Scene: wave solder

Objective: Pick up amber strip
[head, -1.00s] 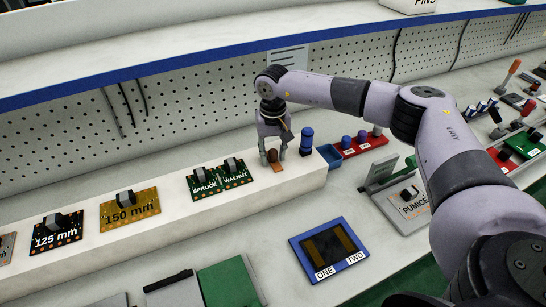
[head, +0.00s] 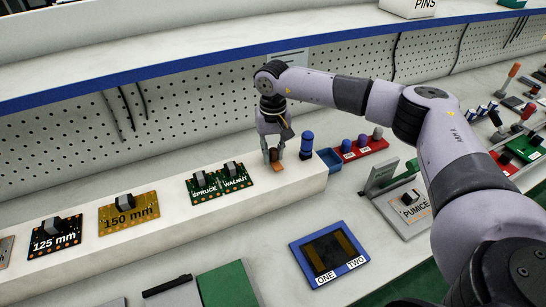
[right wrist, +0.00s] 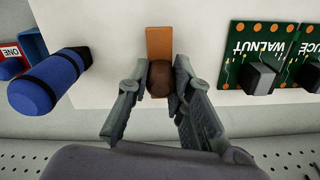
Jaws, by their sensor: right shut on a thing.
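The amber strip (head: 277,167) is a small flat orange piece with a round brown knob (right wrist: 160,78) on it. It is at the right part of the long white raised ledge (head: 180,228). It also shows in the right wrist view (right wrist: 159,43), with the knob between the fingers. My right gripper (head: 273,156) points down over the strip and is shut on the brown knob. The strip appears to rest on the ledge; I cannot tell if there is a gap under it. My left gripper is not in view.
A blue cylinder (head: 306,145) stands close to the right of the gripper. Green SPRUCE and WALNUT boards (head: 232,180) lie to the left. A blue open bin (head: 330,160) and a red rack (head: 362,151) are further right. A pegboard wall (head: 190,100) is behind.

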